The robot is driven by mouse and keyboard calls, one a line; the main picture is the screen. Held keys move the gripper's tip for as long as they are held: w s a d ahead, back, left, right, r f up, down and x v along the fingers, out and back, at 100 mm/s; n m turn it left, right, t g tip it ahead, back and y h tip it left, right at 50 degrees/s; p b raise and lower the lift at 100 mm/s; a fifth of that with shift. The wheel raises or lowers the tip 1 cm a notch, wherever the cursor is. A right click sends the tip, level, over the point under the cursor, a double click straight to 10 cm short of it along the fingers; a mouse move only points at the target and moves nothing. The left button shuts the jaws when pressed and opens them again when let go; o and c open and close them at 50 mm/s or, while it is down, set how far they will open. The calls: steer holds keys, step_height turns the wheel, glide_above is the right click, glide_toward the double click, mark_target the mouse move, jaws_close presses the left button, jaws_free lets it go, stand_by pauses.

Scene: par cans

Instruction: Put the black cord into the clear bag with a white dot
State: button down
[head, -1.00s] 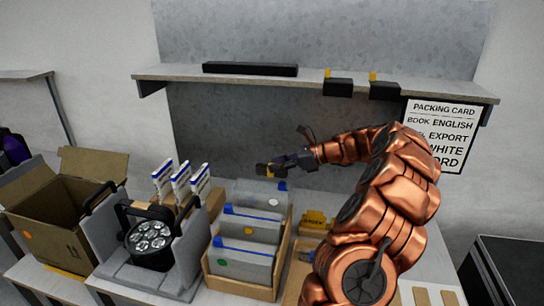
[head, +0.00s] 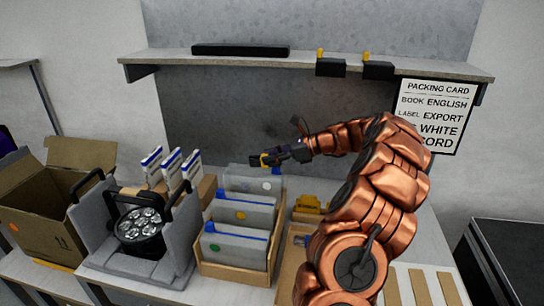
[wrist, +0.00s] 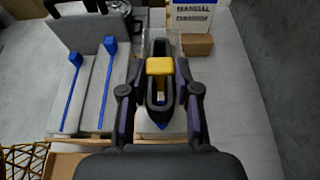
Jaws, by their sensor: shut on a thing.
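My gripper (head: 268,159) is shut on the black cord, a dark looped bundle with a yellow band (wrist: 159,66). My gripper holds the cord above this bag. In the wrist view the fingers and cord hide most of the bag, and its opening cannot be made out.
A cardboard bin (head: 236,271) holds the row of bags; the nearer ones have a yellow dot and a green dot. A stage light (head: 140,230) in grey foam and white-and-blue boxes (head: 172,166) stand to the left. A yellow object (head: 309,204) lies right of the bin.

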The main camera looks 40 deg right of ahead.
mark_target(272, 166)
steer(key=shift+f+b, duration=0.5)
steer(key=shift+f, duration=1.8)
steer(key=shift+d, duration=0.1)
steer(key=c, duration=0.8)
jaws_free()
steer(key=shift+r, duration=0.15)
steer(key=shift+o, duration=0.2)
steer(key=c, duration=0.4)
steer(key=shift+r, duration=0.1)
steer(key=shift+r, duration=0.1)
